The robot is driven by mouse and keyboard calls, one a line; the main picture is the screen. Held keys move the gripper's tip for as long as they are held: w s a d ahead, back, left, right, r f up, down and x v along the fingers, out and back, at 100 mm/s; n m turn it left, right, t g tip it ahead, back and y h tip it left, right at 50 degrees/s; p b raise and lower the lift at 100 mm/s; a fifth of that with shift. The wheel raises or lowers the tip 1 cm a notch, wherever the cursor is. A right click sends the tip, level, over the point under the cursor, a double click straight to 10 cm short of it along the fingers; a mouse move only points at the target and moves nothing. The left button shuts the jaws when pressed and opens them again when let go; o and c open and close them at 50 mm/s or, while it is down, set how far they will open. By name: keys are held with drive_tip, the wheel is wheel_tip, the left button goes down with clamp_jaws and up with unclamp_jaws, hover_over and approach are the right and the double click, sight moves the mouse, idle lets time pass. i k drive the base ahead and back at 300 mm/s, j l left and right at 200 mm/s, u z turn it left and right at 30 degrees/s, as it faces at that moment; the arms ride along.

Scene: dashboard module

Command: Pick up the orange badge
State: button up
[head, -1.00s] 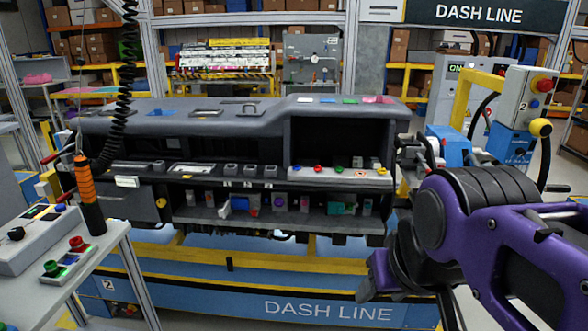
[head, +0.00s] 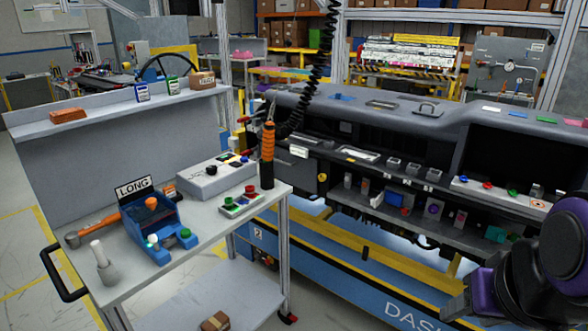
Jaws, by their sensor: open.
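I cannot pick out an orange badge with certainty. A small orange item (head: 169,191) stands on the cart beside the LONG sign, too small to tell what it is. A white tag with an orange-red mark (head: 538,205) lies on the dashboard ledge at the right. My gripper (head: 462,306) is at the lower right edge, in front of the dashboard module (head: 425,115) and apart from both items. Its jaws are open and I see nothing held; my dark and purple arm links hide part of that corner.
Floor is clear at far left.

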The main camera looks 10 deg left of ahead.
sight(169, 191)
drive_tip(key=u, duration=1.6)
drive_tip(key=i+l+z, duration=0.15)
drive_tip(key=i, duration=0.25)
drive_tip(key=l, duration=0.1)
